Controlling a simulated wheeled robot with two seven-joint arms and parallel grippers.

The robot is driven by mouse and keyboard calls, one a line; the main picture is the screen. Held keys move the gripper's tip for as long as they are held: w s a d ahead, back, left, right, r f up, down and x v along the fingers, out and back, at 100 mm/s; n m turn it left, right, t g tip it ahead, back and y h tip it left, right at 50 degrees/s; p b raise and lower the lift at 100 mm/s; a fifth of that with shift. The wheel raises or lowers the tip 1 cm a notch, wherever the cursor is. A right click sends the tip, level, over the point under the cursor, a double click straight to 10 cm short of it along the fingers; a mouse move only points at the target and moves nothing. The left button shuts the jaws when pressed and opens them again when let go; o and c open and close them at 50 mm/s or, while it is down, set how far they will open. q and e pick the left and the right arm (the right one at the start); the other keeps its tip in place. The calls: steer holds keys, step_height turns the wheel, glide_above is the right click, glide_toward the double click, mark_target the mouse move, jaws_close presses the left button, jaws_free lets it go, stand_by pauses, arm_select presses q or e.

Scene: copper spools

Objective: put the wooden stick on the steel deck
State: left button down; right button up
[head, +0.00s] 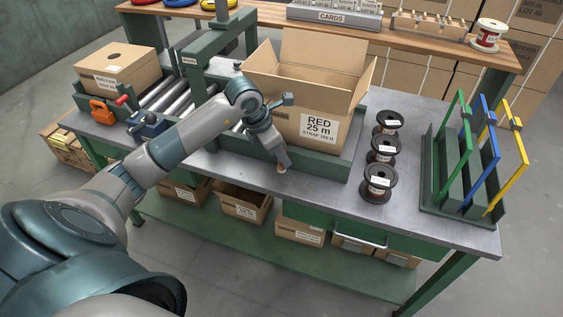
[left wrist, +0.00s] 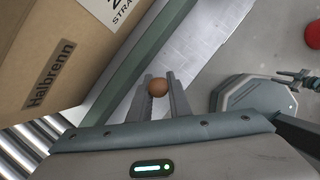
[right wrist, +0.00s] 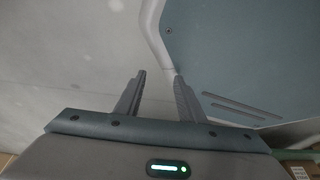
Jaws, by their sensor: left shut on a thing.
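My left gripper (head: 283,163) reaches down over the front part of the steel deck (head: 330,192), just in front of the open carton. It is shut on the wooden stick (head: 282,170), and only a small light-brown end shows below the fingers. In the left wrist view the stick (left wrist: 158,87) shows as a round brown end between the two fingertips (left wrist: 160,80). I cannot tell whether its lower end touches the deck. My right gripper (right wrist: 159,77) shows only in the right wrist view, open and empty, away from the deck.
An open carton marked RED 25 m (head: 320,125) stands in a green frame right behind my left gripper. Several dark copper spools (head: 379,184) stand to its right, then a green rack (head: 463,200) with coloured frames. The deck's front strip is bare.

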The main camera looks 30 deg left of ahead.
mark_target(281, 165)
stand_by(0.3)
